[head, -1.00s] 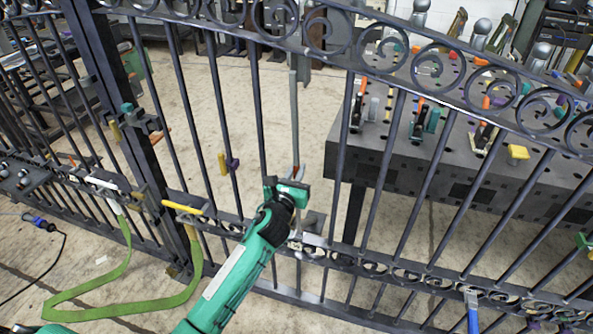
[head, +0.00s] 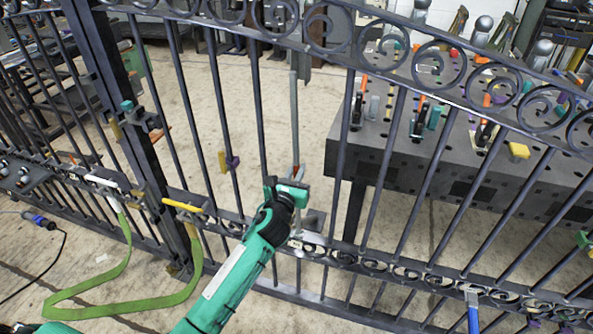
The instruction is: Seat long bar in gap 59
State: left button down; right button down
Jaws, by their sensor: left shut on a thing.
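The long bar (head: 294,122) is a plain grey rod, standing nearly upright in a wide opening of the dark iron gate (head: 262,130). Its top end shows below the scrolled upper rail (head: 290,38), apart from it in the picture. My left gripper (head: 287,190) is shut on the bar's lower part, just above the lower scroll rail (head: 340,256). The gripper and wrist hide part of the bar, and I cannot tell whether its lower end touches the rail. No gap number is readable. My right gripper is not in view.
A dark perforated table (head: 400,178) with clamps stands behind the gate at right. A yellow-handled clamp (head: 183,206) and green strap (head: 130,305) are at left. A blue-handled tool (head: 473,316) is at the lower right. Bare floor shows behind the opening.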

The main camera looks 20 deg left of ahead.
pick_arm(q)
jog(key=shift+f+b, duration=0.55)
jog(key=shift+f, duration=0.1)
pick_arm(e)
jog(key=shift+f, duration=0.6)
